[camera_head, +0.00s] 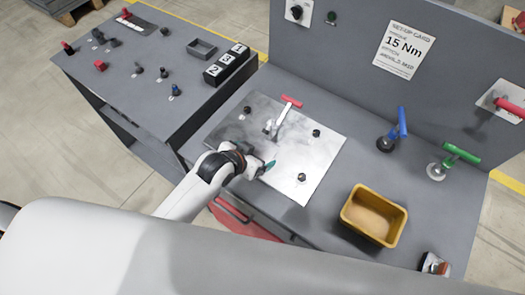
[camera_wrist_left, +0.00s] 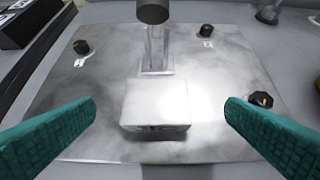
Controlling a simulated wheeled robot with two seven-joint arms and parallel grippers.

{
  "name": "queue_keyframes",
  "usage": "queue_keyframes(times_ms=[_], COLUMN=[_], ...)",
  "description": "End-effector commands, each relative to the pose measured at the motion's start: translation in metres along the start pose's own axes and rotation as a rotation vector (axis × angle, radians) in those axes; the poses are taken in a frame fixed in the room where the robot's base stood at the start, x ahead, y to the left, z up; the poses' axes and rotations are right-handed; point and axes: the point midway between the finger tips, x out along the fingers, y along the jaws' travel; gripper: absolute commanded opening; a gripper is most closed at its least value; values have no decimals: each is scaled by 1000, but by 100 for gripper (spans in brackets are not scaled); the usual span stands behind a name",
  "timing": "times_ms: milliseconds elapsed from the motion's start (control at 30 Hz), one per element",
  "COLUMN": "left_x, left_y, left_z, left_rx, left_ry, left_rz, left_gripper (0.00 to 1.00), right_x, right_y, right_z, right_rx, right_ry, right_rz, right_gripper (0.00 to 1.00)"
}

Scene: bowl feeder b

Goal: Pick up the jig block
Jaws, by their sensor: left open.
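The jig block (camera_wrist_left: 155,104) is a shiny metal block on the metal plate (camera_wrist_left: 215,75), in front of a clamp post, in the left wrist view. In the head view I cannot make it out against the plate (camera_head: 315,160). My left gripper (camera_head: 266,168) is low over the near part of the plate, with green fingers. In the left wrist view its fingers are wide apart, one on each side of the block with clear gaps, and it holds nothing. My right gripper cannot be made out.
A clamp with a red handle (camera_head: 291,101) rises from the plate, with black knobs (camera_head: 302,177) near its corners. An ochre bin (camera_head: 374,215), a blue-handled tool (camera_head: 402,122) and a green-handled tool (camera_head: 460,153) stand to the right. A numbered block (camera_head: 226,66) is at the left.

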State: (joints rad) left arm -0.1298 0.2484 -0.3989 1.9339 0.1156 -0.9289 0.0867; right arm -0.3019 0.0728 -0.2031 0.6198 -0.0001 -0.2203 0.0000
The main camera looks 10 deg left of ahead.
Motion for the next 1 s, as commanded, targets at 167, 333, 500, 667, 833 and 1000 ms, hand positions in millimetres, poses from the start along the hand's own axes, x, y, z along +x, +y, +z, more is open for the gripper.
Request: queue_keyframes(times_ms=[167, 333, 500, 667, 833, 1000], left_x=[11, 32, 50, 54, 54, 54], left_y=[2, 5, 4, 4, 4, 4], left_z=[0, -3, -4, -5, -6, -6], left_rx=[-1, -1, 0, 0, 0, 0], left_ry=[1, 2, 2, 1, 1, 1], left_rz=[1, 2, 1, 1, 1, 1], left_gripper=[94, 94, 94, 94, 89, 61], right_x=[-8, -18, -20, -20, -19, -19], right_y=[-5, -7, -8, -8, -8, -8], right_z=[1, 1, 2, 2, 2, 2], right_rx=[-2, -1, 0, 1, 1, 1], right_ry=[0, 0, 0, 0, -1, -1], right_rz=[-6, -9, -9, -10, -10, -10], right_gripper=[0, 0, 0, 0, 0, 0])
